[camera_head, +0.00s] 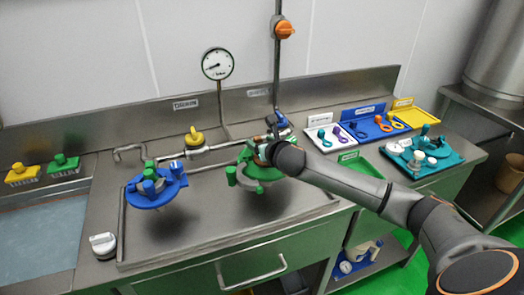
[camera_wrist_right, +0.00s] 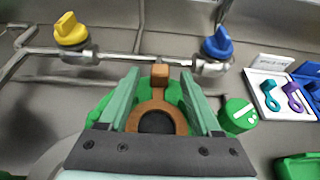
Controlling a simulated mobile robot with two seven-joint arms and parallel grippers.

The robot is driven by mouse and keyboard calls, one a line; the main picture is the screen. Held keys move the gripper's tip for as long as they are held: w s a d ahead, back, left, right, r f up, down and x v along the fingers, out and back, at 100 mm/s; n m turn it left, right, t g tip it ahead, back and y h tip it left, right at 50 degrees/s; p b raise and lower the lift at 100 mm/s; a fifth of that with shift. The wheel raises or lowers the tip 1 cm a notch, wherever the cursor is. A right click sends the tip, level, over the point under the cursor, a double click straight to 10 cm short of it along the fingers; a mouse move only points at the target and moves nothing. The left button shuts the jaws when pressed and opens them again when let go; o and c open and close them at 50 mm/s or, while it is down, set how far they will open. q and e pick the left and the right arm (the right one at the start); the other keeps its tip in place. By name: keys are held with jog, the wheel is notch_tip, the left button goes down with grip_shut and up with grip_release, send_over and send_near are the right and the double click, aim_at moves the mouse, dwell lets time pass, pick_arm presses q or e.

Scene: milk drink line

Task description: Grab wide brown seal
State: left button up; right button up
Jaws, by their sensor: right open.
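The wide brown seal (camera_wrist_right: 158,104), a ring with a square tab, lies between the two fingers of my right gripper (camera_wrist_right: 160,75) in the right wrist view. The fingers are open, one on each side of the ring, and a gap shows beside the tab. The seal appears to be over a green valve body (camera_wrist_right: 100,112). In the head view this green valve body (camera_head: 258,188) stands on the steel counter, and my right gripper (camera_head: 262,148) is over it, mostly covering the seal. My left gripper is not in view.
A blue valve body (camera_head: 150,190) stands to the left. A pipe with a yellow valve handle (camera_head: 194,137) and a blue valve handle (camera_wrist_right: 217,44) runs behind. A white tray (camera_head: 322,142), a blue tray (camera_head: 370,133) and a teal tray (camera_head: 440,172) stand at the right.

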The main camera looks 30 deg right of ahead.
jog(key=shift+x, duration=1.05)
jog(key=shift+c, duration=0.2)
grip_shut()
